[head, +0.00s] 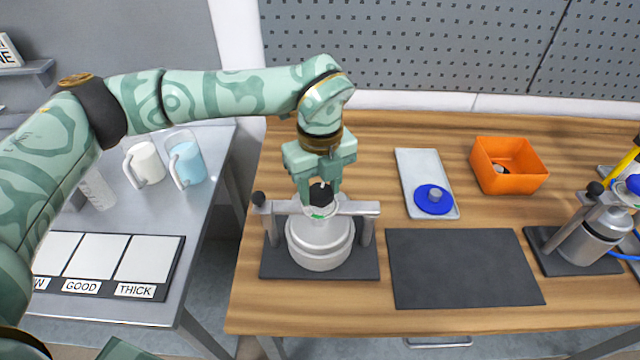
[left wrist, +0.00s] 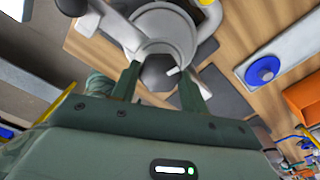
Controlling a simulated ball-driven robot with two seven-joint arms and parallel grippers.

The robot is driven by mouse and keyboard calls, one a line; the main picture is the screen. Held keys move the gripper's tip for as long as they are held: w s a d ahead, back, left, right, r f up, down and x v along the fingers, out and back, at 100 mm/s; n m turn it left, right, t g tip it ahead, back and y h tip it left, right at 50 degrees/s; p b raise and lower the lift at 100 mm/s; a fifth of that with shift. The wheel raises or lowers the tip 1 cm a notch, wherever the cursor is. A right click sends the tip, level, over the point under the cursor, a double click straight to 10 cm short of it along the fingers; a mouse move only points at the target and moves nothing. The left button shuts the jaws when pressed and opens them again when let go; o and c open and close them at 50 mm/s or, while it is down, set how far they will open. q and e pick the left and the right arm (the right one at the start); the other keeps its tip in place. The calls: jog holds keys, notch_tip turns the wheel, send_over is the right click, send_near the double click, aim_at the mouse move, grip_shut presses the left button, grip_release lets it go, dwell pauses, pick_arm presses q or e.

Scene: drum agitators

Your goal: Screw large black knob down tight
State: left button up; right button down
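The large black knob (head: 321,194) stands upright at the middle of a grey crossbar (head: 355,207), above a round metal drum lid (head: 320,245). My left gripper (head: 320,190) points down over it with one finger on each side. In the left wrist view the knob (left wrist: 157,73) fills the gap between the fingertips, and both fingers appear to touch it. A small black knob (head: 258,199) sits at the bar's left end. How far the large knob is screwed down cannot be told. My right gripper is not in view.
The drum stands on a dark mat (head: 275,268). An empty dark mat (head: 460,268) lies to its right. Behind are a white tray (head: 415,170) with a blue disc (head: 433,200) and an orange bin (head: 510,178). Another clamped vessel (head: 590,243) stands far right. Jugs (head: 148,163) stand on the left table.

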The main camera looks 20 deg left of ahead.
pick_arm(q)
jog(key=shift+r, duration=0.1)
jog(key=m+p, duration=0.1)
jog(key=m, duration=0.3)
jog(key=m+p, duration=0.1)
jog(key=m, duration=0.4)
jog(key=shift+w+r, duration=0.1)
jog(key=m+p, duration=0.1)
jog(key=m, duration=0.3)
jog(key=shift+m, duration=0.4)
jog(key=shift+m+p, duration=0.55)
jog(key=shift+m, duration=1.75)
jog(key=shift+w, duration=0.1)
jog(key=o, duration=1)
